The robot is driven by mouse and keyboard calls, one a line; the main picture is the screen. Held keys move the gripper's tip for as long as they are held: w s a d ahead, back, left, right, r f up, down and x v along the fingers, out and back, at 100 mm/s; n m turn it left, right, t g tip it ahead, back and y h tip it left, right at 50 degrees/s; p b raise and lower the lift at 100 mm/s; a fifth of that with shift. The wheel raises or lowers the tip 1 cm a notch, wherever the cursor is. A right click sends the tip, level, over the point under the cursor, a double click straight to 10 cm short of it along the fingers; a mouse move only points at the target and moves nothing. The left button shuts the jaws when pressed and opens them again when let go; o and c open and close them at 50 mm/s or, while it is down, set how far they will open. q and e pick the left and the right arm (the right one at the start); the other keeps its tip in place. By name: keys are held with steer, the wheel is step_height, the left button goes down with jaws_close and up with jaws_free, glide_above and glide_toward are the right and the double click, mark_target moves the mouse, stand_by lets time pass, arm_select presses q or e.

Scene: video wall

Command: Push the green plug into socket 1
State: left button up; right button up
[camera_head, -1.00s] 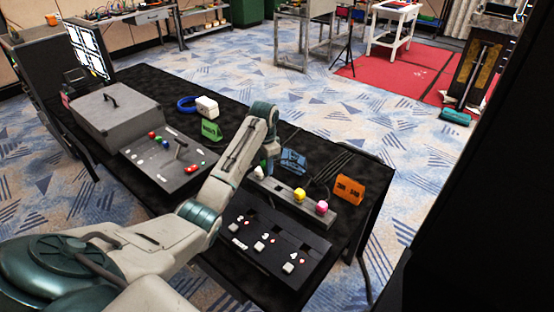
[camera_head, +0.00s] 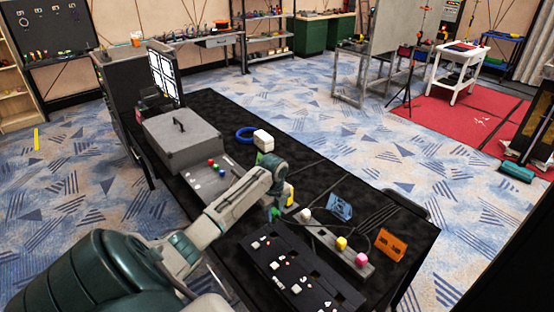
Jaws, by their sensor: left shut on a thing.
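My left gripper (camera_head: 276,207) is shut on the green plug (camera_head: 274,214), a small green piece at its fingertips that is mostly hidden by the jaws. It is over the far left end of the black socket panel (camera_head: 262,258), beside the plug rail. The panel has a row of white and red marks. Socket 1 cannot be made out clearly behind the arm and gripper. I cannot tell whether the plug touches the panel. My right gripper is not in view.
A grey rail (camera_head: 325,237) holds a white plug (camera_head: 306,214), a yellow plug (camera_head: 341,243) and a pink plug (camera_head: 362,260). A grey box (camera_head: 181,142) is at the table's far left.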

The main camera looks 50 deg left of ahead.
mark_target(274, 223)
arm_select(q)
steer(key=shift+f+b, duration=1.9)
steer(key=shift+f, duration=0.95)
steer(key=shift+r, duration=0.1)
steer(key=shift+p, duration=0.35)
steer(key=shift+p, duration=0.45)
steer(key=shift+f+b, duration=0.3)
steer(key=shift+f, duration=0.45)
steer(key=shift+f+b, duration=0.3)
steer(key=shift+f, duration=0.45)
